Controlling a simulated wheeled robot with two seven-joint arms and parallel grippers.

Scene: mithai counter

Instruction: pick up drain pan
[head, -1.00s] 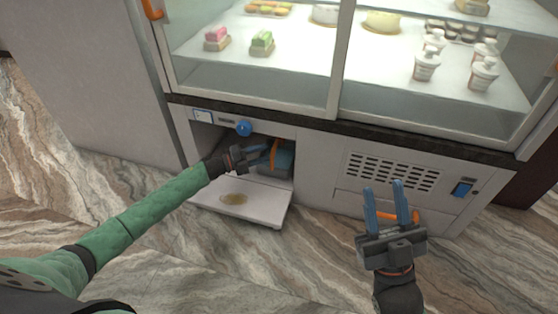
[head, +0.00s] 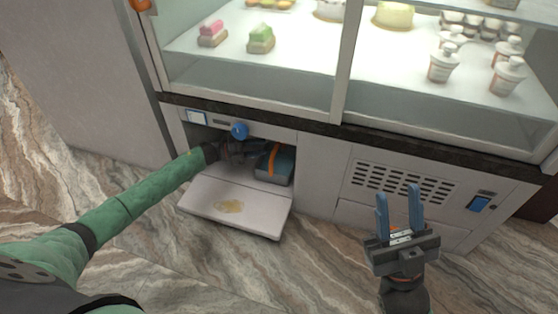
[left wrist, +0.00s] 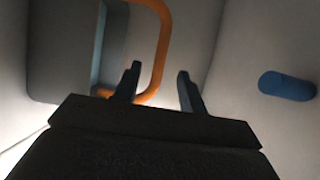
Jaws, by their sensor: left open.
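The drain pan (head: 285,167) looks like a blue-grey box with an orange handle (head: 271,160). It sits inside the open lower compartment of the counter. My left gripper (head: 246,150) is open and reaches into the compartment, just left of the pan; its fingertips are hard to make out in the head view. In the left wrist view, the orange handle (left wrist: 163,45) shows as a loop, with one side passing between or just beyond the open fingers (left wrist: 158,85). I cannot tell whether they touch it. My right gripper (head: 398,197) is open and empty, in front of the vent.
The compartment's flap (head: 262,216) lies folded down, with a yellowish stain on it. A vent grille (head: 400,182) and blue switch (head: 479,204) are to the right. A glass sweets case stands above; the marbled floor in front is clear.

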